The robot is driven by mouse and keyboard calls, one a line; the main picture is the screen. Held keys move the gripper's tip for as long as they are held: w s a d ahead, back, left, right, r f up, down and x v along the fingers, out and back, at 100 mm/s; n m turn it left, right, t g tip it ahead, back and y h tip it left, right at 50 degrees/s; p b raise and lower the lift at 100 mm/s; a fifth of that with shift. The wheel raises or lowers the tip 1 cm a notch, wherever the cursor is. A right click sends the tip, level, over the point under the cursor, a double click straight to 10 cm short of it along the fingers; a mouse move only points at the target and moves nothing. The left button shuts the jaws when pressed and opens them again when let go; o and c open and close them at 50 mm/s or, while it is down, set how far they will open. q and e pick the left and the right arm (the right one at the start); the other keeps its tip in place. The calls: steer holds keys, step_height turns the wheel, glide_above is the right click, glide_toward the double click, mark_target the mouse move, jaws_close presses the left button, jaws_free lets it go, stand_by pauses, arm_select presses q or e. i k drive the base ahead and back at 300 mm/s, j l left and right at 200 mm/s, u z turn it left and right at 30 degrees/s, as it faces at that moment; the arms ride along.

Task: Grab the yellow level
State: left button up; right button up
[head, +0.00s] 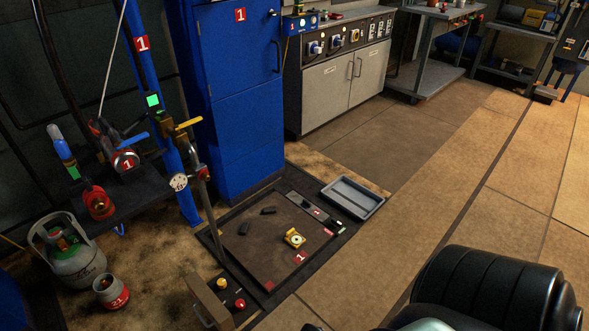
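A small yellow device with a pale round face (294,238) lies on the dark floor scale plate (262,262). It looks like a compact level, but it is too small to be sure. A yellow lever handle (188,123) also shows on the upright pipe in front of the blue cabinet. Neither gripper is in view. A black rounded part at the bottom right seems to be part of my own arm, well apart from both yellow things.
A gas cylinder (72,253) stands further left. The tan floor at right is clear.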

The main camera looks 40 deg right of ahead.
mark_target(293, 238)
steer(key=z, duration=1.35)
steer(key=i+l+u, duration=0.5)
steer(key=i+l, duration=0.05)
steer(key=i, duration=0.1)
